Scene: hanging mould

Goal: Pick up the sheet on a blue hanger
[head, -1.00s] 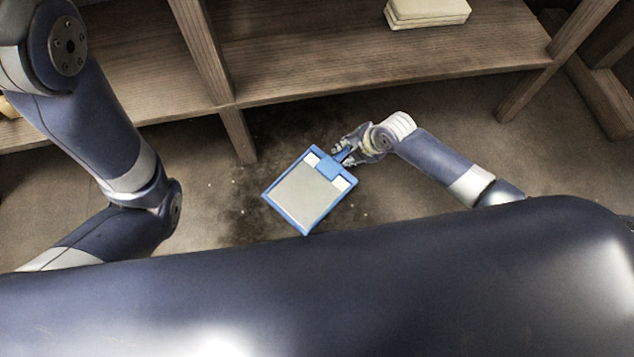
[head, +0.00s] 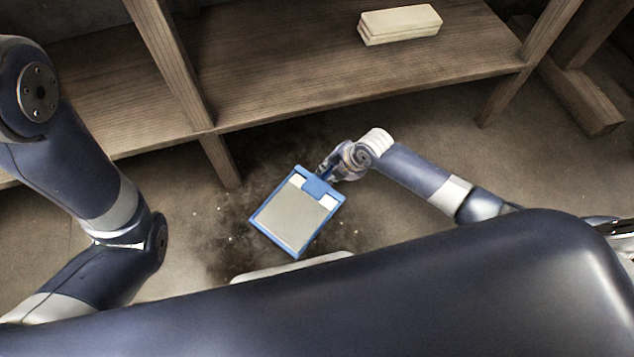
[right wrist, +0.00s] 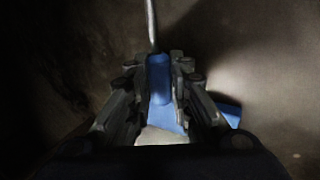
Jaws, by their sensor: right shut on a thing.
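The sheet (head: 291,219) is a flat grey rectangle in a blue hanger (head: 318,185) that frames its edges. My right gripper (head: 328,170) is shut on the upper part of the blue hanger and holds it in front of the wooden shelf. In the right wrist view the blue hanger (right wrist: 161,82) lies between the two dark fingers, with a thin light rod running up from it. My left arm shows at the left of the head view, but its gripper is out of the picture.
A wooden shelf (head: 300,85) with upright posts spans the back. A stack of pale slabs (head: 400,24) lies on it. Bare, stained floor (head: 215,255) is around the hanger.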

